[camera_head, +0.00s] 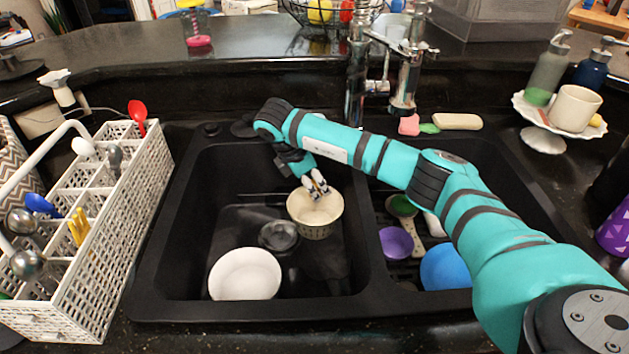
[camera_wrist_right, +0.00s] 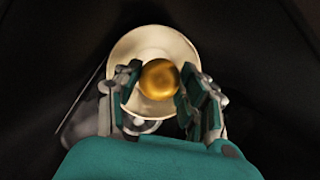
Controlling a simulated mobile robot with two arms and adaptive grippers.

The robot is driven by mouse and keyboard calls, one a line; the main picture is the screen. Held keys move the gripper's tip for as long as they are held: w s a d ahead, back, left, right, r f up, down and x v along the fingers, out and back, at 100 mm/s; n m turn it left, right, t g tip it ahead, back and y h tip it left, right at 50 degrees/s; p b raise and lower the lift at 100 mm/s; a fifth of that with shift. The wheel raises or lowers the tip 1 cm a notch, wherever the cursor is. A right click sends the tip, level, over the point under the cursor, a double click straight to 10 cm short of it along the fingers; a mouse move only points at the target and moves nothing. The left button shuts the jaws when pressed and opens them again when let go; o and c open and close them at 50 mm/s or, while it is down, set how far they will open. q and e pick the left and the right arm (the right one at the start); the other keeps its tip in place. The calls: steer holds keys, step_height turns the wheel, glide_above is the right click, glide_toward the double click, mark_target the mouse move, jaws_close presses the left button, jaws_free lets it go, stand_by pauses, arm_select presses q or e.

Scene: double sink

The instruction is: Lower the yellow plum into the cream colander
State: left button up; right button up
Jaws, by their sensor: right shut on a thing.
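My right gripper (camera_head: 316,190) reaches down into the left basin, with its fingertips over the mouth of the cream colander (camera_head: 318,222). In the right wrist view the gripper (camera_wrist_right: 160,88) is shut on the yellow plum (camera_wrist_right: 160,79), a round golden ball between the two fingers. The colander (camera_wrist_right: 140,42) shows behind the plum as a pale round bowl. I cannot tell whether the plum touches the colander. In the head view the plum is hidden by the fingers. My left gripper is not in view.
A white bowl (camera_head: 245,274) and a dark round strainer (camera_head: 279,236) lie in the left basin. The right basin holds a purple cup (camera_head: 396,243) and a blue bowl (camera_head: 446,266). A white cutlery basket (camera_head: 101,228) stands at left. The faucet (camera_head: 405,75) rises behind.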

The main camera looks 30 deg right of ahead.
steer(key=shift+f+b, duration=0.95)
steer(key=shift+f, duration=0.65)
steer(key=shift+f+b, duration=0.7)
steer(key=shift+f, duration=0.55)
steer(key=shift+f+b, duration=0.8)
steer(key=shift+f, duration=0.35)
steer(key=shift+f+b, duration=0.3)
steer(key=shift+f, duration=0.15)
